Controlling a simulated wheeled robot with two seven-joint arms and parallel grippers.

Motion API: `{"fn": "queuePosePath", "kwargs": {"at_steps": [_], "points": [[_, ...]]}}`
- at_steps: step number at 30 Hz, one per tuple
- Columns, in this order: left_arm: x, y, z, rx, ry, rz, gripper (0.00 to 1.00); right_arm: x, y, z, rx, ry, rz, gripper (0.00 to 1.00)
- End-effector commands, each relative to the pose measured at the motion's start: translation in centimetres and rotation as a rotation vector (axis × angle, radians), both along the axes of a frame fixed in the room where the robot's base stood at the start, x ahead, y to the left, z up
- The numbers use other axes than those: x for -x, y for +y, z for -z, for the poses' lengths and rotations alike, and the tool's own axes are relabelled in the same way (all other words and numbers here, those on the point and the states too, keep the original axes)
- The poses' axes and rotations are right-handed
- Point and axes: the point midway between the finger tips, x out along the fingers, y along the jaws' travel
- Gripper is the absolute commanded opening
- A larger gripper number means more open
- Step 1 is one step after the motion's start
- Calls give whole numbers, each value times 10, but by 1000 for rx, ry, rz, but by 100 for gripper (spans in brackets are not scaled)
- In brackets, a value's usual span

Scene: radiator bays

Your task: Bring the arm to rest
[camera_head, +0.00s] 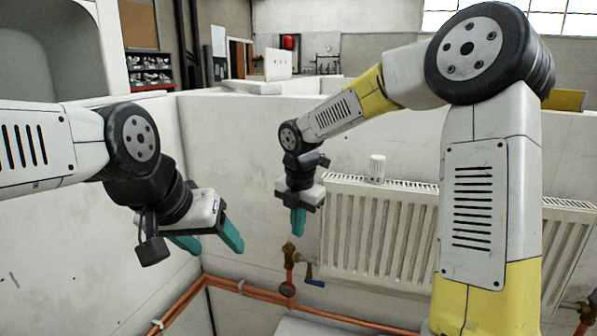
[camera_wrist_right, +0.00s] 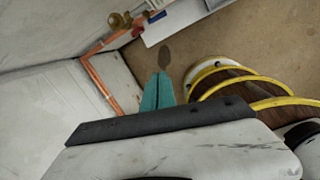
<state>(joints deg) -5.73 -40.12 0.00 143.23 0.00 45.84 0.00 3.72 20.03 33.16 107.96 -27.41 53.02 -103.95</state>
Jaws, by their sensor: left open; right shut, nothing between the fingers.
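My left gripper (camera_head: 208,243) is at the left in the head view, its two teal fingers spread apart with nothing between them. My right gripper (camera_head: 297,222) hangs from the right arm, pointing down near the left end of the radiator. Its teal fingers are closed together, and they also show shut in the right wrist view (camera_wrist_right: 157,92) with nothing held. The right arm is bent, reaching from the right across the front of the radiator.
A white radiator (camera_head: 350,235) is on the back wall, with a white ribbed cap (camera_head: 377,168) on its top. A brass valve (camera_head: 290,254) and copper pipes (camera_head: 255,293) run below the right gripper. The bay's left wall (camera_head: 75,240) is behind the left gripper.

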Motion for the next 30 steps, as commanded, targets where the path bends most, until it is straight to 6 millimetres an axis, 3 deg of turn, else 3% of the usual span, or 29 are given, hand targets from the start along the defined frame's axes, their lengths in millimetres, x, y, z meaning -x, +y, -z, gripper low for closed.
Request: {"fn": "queuePosePath", "kwargs": {"at_steps": [11, 21, 27, 30], "points": [[0, 0, 0, 0, 0, 0, 62, 45, -50, -45, -81, -69, 567, 0], [0, 0, 0, 0, 0, 0, 62, 145, -120, -94, -483, -104, 1611, 0], [0, 0, 0, 0, 0, 0, 62, 194, -139, -100, -785, 14, 2109, 0], [0, 0, 0, 0, 0, 0, 62, 207, -142, -99, -880, 78, 2252, 0]]}}
